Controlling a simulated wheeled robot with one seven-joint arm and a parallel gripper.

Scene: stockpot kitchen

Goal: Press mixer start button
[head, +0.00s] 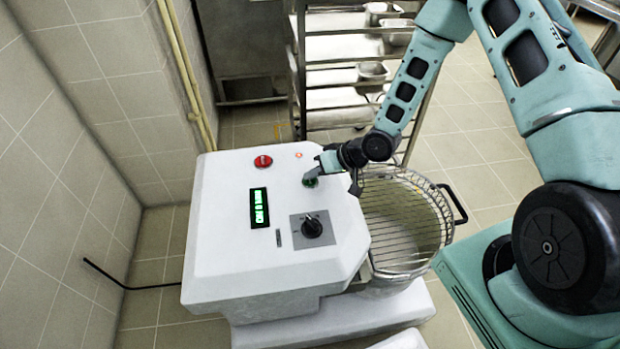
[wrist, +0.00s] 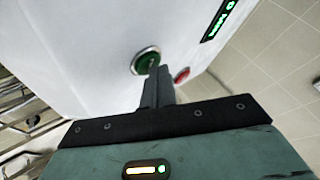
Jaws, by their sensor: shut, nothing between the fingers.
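The white mixer (head: 235,215) stands on the tiled floor in the head view. Its green start button (head: 309,181) is on the top panel, partly hidden behind my gripper (head: 322,170). In the wrist view the green button (wrist: 148,62) has a metal ring. My gripper (wrist: 156,75) is shut and empty, with its fingertips at the button and overlapping its lower edge. Whether they touch it or the button is pushed in I cannot tell. A red button (head: 263,161) lies to the left, and also shows in the wrist view (wrist: 182,75).
The panel also has a green lit display (head: 259,207) and a black knob (head: 312,227). A wire-guarded bowl (head: 405,215) is attached at the right. A metal rack (head: 345,75) with pans stands behind. A tiled wall (head: 60,150) is at the left.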

